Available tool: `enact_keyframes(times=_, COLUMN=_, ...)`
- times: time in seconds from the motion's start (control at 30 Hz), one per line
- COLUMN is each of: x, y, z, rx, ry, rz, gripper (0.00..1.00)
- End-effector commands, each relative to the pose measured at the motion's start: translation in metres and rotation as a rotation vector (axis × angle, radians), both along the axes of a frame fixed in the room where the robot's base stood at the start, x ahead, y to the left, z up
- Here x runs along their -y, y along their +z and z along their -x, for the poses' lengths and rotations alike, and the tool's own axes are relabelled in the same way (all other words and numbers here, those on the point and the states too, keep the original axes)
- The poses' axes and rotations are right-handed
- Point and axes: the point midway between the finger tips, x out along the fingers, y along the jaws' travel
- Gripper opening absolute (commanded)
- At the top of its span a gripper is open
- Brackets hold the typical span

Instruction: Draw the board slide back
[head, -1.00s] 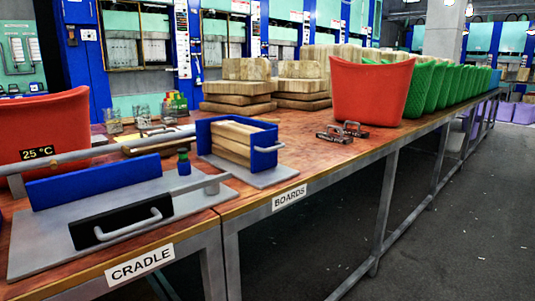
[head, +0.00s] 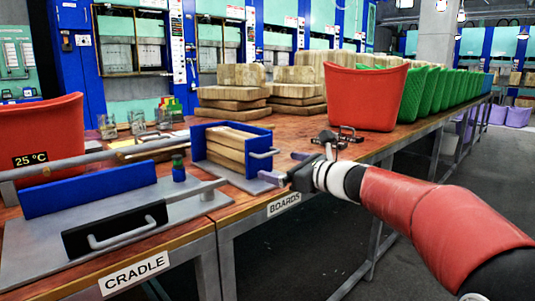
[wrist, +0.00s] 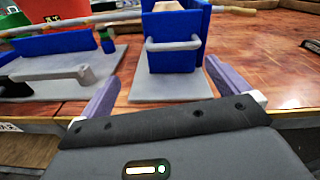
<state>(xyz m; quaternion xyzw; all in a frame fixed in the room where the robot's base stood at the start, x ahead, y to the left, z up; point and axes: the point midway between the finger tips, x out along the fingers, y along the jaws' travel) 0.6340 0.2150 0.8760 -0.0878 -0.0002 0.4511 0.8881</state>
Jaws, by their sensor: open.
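The board slide is a blue holder (head: 196,148) with wooden boards (head: 232,146) stacked in it, on a grey base plate behind the BOARDS label (head: 284,203). Its front blue plate carries a grey bar handle (head: 266,154). In the wrist view the handle (wrist: 174,45) is straight ahead, near the top middle. My gripper (head: 272,167) is open and empty, just in front of the handle and apart from it. In the wrist view its purple fingers (wrist: 158,88) are spread to either side of the base plate.
The cradle (head: 85,235), a grey plate with a blue wall and a handled black block, lies at the left. A red bin (head: 366,95) and metal clamps (head: 340,136) are at the right.

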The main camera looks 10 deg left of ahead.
Motion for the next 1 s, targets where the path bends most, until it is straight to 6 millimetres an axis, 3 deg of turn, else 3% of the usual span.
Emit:
enact_keyframes(times=0.1, x=0.001, y=0.007, z=-0.021, rx=-0.065, ry=-0.024, rz=-0.129, gripper=1.0)
enact_keyframes(times=0.23, x=-0.006, y=0.01, z=-0.03, rx=-0.083, ry=-0.028, rz=-0.165, gripper=1.0)
enact_keyframes(times=0.6, x=-0.05, y=0.01, z=-0.063, rx=-0.08, ry=-0.027, rz=-0.16, gripper=1.0)
enact_keyframes(times=1.0, x=-0.06, y=0.009, z=-0.071, rx=-0.078, ry=-0.029, rz=-0.158, gripper=1.0)
